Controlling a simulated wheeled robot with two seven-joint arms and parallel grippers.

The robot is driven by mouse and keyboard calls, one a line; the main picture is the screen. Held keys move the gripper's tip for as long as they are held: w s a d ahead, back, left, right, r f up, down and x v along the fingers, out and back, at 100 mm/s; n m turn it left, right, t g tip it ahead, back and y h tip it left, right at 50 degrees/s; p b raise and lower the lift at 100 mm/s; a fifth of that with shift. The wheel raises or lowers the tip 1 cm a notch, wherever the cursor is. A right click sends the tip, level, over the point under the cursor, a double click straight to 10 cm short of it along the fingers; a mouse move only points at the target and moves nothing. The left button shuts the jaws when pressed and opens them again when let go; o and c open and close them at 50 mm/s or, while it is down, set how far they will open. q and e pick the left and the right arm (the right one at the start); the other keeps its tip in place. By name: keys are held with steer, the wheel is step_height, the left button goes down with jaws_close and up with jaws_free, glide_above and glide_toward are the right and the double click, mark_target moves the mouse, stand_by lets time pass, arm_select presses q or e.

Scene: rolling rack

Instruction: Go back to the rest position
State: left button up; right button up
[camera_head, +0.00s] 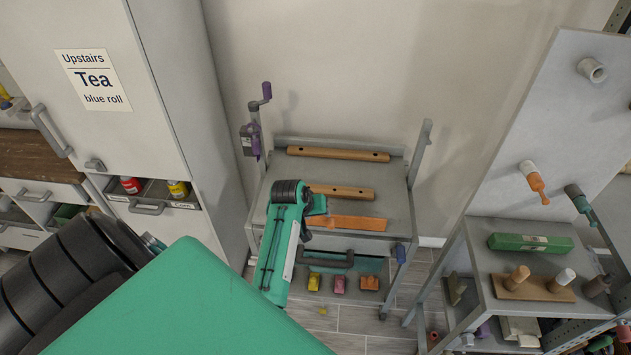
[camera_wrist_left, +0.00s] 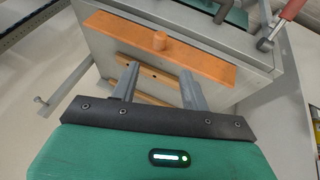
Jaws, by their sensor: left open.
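My left gripper (camera_head: 320,208) is over the top shelf of the grey rolling rack (camera_head: 400,205). In the left wrist view the two grey fingers of the left gripper (camera_wrist_left: 160,85) stand apart with nothing held between them. An orange board (camera_head: 352,223) lies along the shelf's front edge, close to the gripper. My right gripper is not in view.
A purple-handled crank (camera_head: 266,95) rises at the rack's left post. A tall white cabinet (camera_head: 95,50) stands left. On the right is a grey stand with a green box (camera_head: 530,242) and a pegged wooden block (camera_head: 533,288). Small coloured blocks (camera_head: 339,284) sit below the shelf.

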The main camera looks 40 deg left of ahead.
arm_select(q)
steer(key=shift+f, duration=0.1)
steer(key=s+d+f+m+g+b, duration=0.1)
steer(key=s+d+f+m+b, duration=0.3)
steer(key=f, duration=0.8)
steer(key=s+d+f+n+g, duration=0.1)
steer(key=s+d+f, duration=0.35)
steer(key=f, duration=0.75)
steer(key=s+d+f+m+g+b, duration=0.1)
steer(key=s+d+f+m+b, duration=0.1)
steer(key=s+f, duration=0.8)
steer(key=s+d+f+m+g+b, duration=0.1)
steer(key=s+f+m, duration=0.1)
steer(key=s+f, duration=0.8)
steer(key=s+f+m+g+b, duration=0.1)
steer(key=s+f+m+b, duration=0.1)
steer(key=s+f, duration=0.8)
steer(key=s, duration=0.8)
steer(key=shift+d, duration=0.4)
